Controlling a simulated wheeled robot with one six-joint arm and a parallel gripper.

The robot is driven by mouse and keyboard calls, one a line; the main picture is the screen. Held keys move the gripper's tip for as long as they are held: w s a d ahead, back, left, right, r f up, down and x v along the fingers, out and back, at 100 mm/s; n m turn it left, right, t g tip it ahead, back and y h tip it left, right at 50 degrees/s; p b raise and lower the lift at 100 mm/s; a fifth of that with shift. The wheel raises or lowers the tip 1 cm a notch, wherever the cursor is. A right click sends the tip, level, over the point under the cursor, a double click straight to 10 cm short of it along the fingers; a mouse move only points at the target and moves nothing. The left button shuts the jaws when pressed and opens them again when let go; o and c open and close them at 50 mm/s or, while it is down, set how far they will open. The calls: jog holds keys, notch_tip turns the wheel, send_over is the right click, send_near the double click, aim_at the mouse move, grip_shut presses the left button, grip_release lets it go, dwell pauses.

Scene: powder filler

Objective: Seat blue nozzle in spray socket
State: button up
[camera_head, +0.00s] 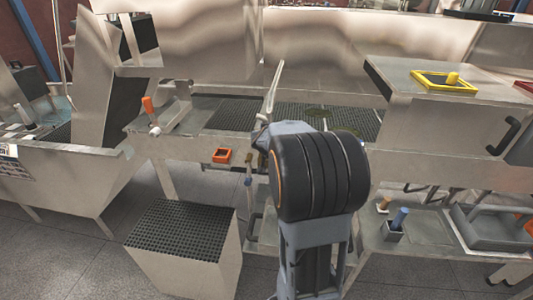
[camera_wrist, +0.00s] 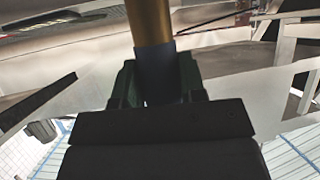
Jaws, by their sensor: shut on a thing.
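My gripper (camera_wrist: 155,90) is shut on a slim upright part with a dark blue-grey section between the jaws and a tan section beyond it. I take this part for the blue nozzle (camera_wrist: 154,65). In the head view, my dark wrist hides most of my gripper. A thin tan-and-blue piece (camera_head: 248,182) shows at its left side, in front of the machine's edge. A blue cylinder (camera_head: 400,217) also stands in a small dark square holder on the lower right shelf. I cannot tell which opening is the spray socket. The held part's far end is out of the wrist view.
An orange square fitting (camera_head: 222,156) is on the machine's front, left of my wrist. A yellow frame with a peg (camera_head: 435,81) lies on the right-hand cabinet. An orange-handled lever (camera_head: 149,110) stands at left. A grated box (camera_head: 180,228) stands on the floor.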

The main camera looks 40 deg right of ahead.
jog(key=f, duration=0.1)
jog(key=w+d+f+b, duration=0.1)
jog(key=w+f+b, duration=0.1)
jog(key=shift+d+f, duration=0.25)
jog(key=shift+d, duration=0.15)
notch_tip(320, 180, down, 3)
jog(key=b, duration=0.3)
jog(key=shift+w+d+f, duration=0.1)
jog(key=shift+w+f, duration=0.05)
jog(key=o, duration=1)
